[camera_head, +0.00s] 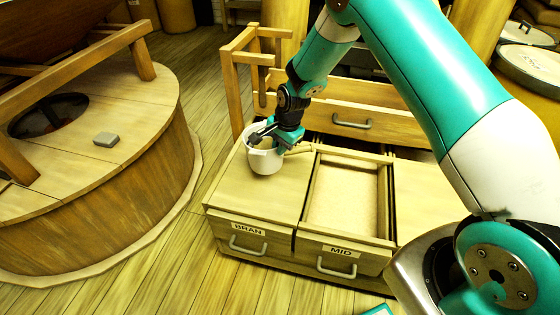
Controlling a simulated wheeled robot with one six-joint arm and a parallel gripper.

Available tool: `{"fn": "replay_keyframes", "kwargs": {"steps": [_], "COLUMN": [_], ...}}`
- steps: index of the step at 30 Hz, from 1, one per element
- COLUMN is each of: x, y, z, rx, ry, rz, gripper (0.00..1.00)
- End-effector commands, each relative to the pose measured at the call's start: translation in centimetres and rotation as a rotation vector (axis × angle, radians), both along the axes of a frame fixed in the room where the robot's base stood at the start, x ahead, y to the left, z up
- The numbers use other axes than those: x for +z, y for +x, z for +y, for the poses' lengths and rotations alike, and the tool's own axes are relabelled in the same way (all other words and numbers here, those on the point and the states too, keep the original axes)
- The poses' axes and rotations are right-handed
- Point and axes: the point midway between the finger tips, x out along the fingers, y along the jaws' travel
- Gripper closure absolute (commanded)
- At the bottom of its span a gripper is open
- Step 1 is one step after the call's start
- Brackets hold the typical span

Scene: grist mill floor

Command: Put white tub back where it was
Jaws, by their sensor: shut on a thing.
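The white tub (265,162) is at the left rear of the wooden chest's top, over the lid (258,188) of the BRAN bin. My gripper (267,137) comes down from above and is shut on the tub's upper part. The tub looks upright. I cannot tell whether its base touches the lid. Part of the tub's rim and inside is hidden by my gripper.
The MID bin (345,198) beside it is open with pale meal inside. Behind stand a wooden post frame (236,95) and a drawer (352,122) with a handle. The round millstone casing (110,165) is at left, with a small grey block (106,139) on it.

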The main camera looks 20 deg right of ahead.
Motion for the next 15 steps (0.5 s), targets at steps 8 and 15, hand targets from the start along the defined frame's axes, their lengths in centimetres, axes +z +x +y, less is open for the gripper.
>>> {"fn": "replay_keyframes", "kwargs": {"steps": [8, 15], "x": [-2.6, -5.1], "y": [0.0, 0.1], "z": [0.0, 0.0], "rx": [0.001, 0.001], "ry": [0.000, 0.000], "rz": [0.000, -0.002], "gripper": [1.00, 1.00]}}
